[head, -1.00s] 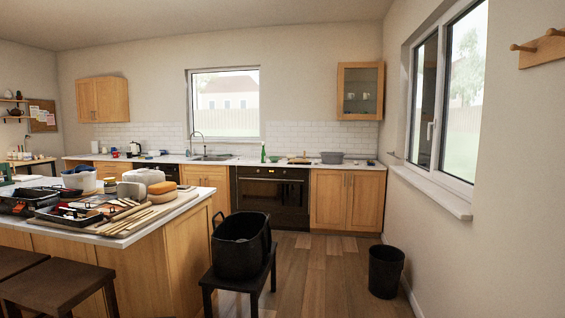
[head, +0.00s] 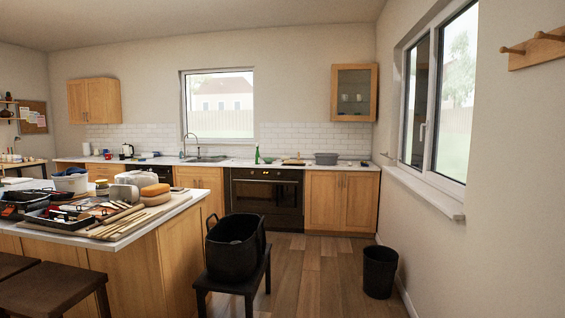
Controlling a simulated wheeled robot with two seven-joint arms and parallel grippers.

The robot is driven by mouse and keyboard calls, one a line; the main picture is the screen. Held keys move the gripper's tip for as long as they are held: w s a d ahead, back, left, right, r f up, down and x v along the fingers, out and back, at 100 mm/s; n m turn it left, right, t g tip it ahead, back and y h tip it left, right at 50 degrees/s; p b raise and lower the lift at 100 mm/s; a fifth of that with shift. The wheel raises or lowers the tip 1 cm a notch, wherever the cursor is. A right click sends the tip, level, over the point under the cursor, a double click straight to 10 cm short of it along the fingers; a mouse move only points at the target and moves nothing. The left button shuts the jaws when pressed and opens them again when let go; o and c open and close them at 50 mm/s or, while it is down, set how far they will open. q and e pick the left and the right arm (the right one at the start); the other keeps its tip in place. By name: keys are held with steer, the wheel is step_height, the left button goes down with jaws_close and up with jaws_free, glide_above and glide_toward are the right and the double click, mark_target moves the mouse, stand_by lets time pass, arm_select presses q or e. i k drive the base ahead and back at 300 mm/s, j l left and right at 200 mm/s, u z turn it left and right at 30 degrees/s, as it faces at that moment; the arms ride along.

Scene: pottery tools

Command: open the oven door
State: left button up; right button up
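The black oven (head: 266,199) is built into the far counter, between wooden cabinets. Its dark glass door is shut, with a horizontal handle (head: 266,181) along the top and a control panel above it. The oven is across the room, and the black basket in front hides a little of its lower left part. Neither of my grippers shows in the head view.
A black basket (head: 232,250) stands on a dark stool (head: 250,285) in front of the oven. A kitchen island (head: 178,238) loaded with tools and trays fills the left. A black bin (head: 380,272) stands by the right wall. Wooden floor (head: 318,270) is clear between stool and bin.

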mark_target(284, 195)
steer(key=i+l+z, duration=0.25)
steer(key=i, duration=1.7)
steer(key=i+j+z, duration=0.25)
steer(key=i, duration=1.65)
steer(key=i+u, duration=0.15)
steer(key=i, duration=0.35)
steer(key=i+u, duration=0.15)
steer(key=i, duration=0.35)
steer(key=i+u, duration=0.15)
steer(key=i, duration=0.35)
steer(key=i+l+u, duration=0.15)
steer(key=i, duration=0.35)
steer(key=i+l+u, duration=0.15)
steer(key=i, duration=0.35)
